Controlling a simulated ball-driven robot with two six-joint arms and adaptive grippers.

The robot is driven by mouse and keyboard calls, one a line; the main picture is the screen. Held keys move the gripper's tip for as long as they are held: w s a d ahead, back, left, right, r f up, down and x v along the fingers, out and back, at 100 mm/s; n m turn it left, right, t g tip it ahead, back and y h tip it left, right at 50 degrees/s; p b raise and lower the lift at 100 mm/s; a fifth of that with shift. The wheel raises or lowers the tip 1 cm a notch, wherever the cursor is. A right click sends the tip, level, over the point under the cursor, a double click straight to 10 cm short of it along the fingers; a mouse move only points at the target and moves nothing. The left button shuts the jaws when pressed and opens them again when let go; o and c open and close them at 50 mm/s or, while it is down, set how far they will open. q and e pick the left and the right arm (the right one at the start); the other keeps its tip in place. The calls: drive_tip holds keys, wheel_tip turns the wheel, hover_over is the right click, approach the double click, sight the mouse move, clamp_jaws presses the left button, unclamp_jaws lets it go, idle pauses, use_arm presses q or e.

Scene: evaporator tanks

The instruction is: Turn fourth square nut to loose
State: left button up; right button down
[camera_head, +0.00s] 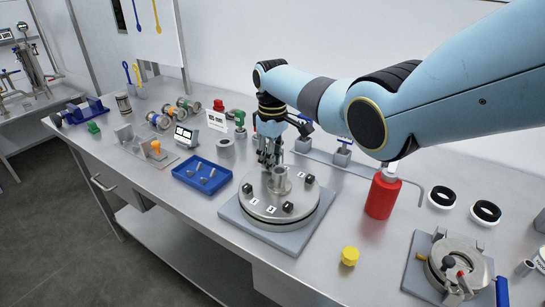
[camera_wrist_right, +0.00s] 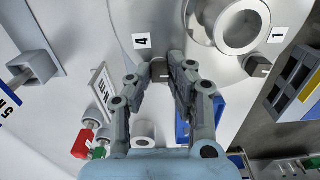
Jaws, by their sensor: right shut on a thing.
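A round metal lid (camera_head: 277,203) with a short open tube (camera_head: 280,179) in its middle sits on a grey square base. Dark square nuts (camera_head: 288,207) stand around its rim, with small white number labels beside them. My right gripper (camera_head: 268,160) reaches down at the far left side of the lid. In the right wrist view its fingers close on the dark square nut (camera_wrist_right: 159,72) beside the label "4" (camera_wrist_right: 142,41). Another nut (camera_wrist_right: 258,67) stands near label "1", apart from the fingers. The fourth nut is hidden by the gripper in the head view.
A blue tray (camera_head: 202,175) with small metal parts lies left of the lid. A red bottle (camera_head: 382,194) stands close on the right, and a yellow cap (camera_head: 350,256) lies in front. A clamp fixture (camera_head: 453,268) stands at the front right.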

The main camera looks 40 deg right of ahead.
idle(0.4)
drive_tip(key=c, duration=1.2)
unclamp_jaws()
drive_tip(key=shift+c, duration=0.2)
wheel_tip(320, 180, up, 12)
